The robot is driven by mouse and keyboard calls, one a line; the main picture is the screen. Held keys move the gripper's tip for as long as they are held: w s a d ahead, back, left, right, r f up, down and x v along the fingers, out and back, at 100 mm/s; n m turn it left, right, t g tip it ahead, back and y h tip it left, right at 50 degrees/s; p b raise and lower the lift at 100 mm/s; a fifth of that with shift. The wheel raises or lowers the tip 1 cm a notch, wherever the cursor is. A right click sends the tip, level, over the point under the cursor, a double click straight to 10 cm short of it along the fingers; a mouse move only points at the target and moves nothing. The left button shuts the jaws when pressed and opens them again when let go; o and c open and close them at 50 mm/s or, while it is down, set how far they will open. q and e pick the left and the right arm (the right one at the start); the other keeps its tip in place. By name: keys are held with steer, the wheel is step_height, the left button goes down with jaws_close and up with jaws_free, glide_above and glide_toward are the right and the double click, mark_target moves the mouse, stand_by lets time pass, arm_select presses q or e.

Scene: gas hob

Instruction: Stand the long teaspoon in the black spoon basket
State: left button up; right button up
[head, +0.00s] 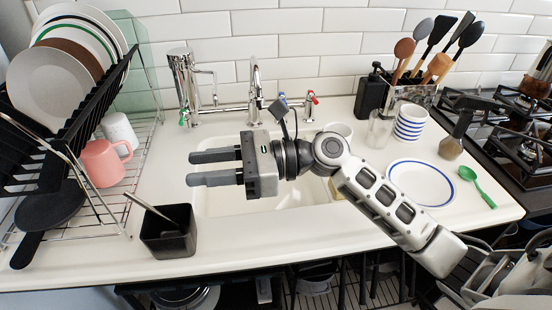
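The black spoon basket (168,242) stands on the white counter, left of the sink and near the front edge. A long thin metal spoon (150,207) is inside it, tilted, with its handle leaning out over the left rim. Its lower end is partly hidden by the basket walls. My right gripper (190,168) is open and empty, its two dark fingers apart and pointing left. It shows above the basket in the picture, over the sink's left part, apart from the spoon. My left gripper is not in view.
A dish rack (90,115) with plates, a pink mug (104,162) and a white cup stands left. The tap (255,90) rises behind my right gripper. A blue-rimmed plate (420,183) and green spoon (478,187) lie right, beside the hob (520,120).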

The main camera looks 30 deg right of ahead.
arm_select(q)
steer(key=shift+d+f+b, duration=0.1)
steer(key=shift+b, duration=0.5)
arm_select(e)
steer(key=v, duration=1.2)
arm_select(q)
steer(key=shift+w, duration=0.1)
